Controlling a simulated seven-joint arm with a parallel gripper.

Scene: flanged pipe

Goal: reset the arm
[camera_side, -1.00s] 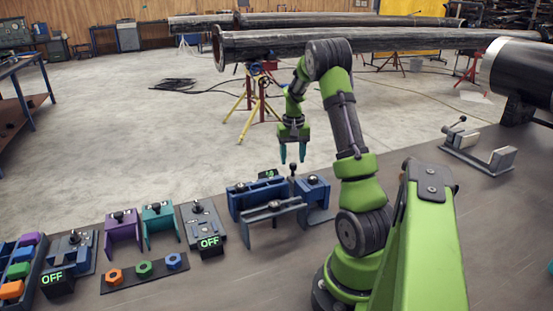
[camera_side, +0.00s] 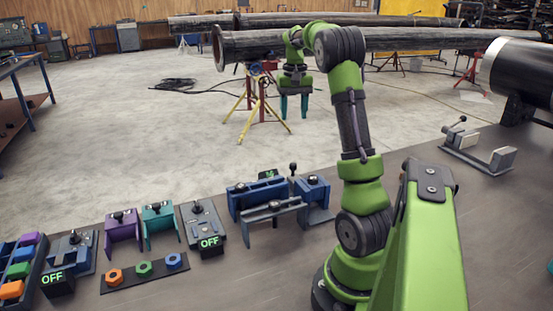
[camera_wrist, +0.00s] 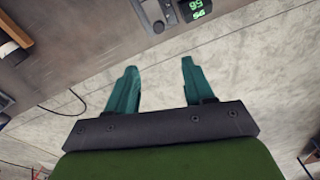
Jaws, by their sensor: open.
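My gripper (camera_side: 294,106) hangs at the end of the green arm, fingers pointing down, high above the far edge of the workbench. Its two teal fingers are apart with nothing between them. The wrist view also shows the open, empty fingers (camera_wrist: 158,82), with bare concrete floor behind them.
A blue clamp fixture (camera_side: 275,200) stands on the grey bench (camera_side: 270,275) below. To its left are a purple bracket (camera_side: 123,228), a teal bracket (camera_side: 160,222) and a strip with coloured hex nuts (camera_side: 144,268). A grey vise (camera_side: 480,150) is at right. A flanged pipe (camera_side: 245,45) lies behind the gripper.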

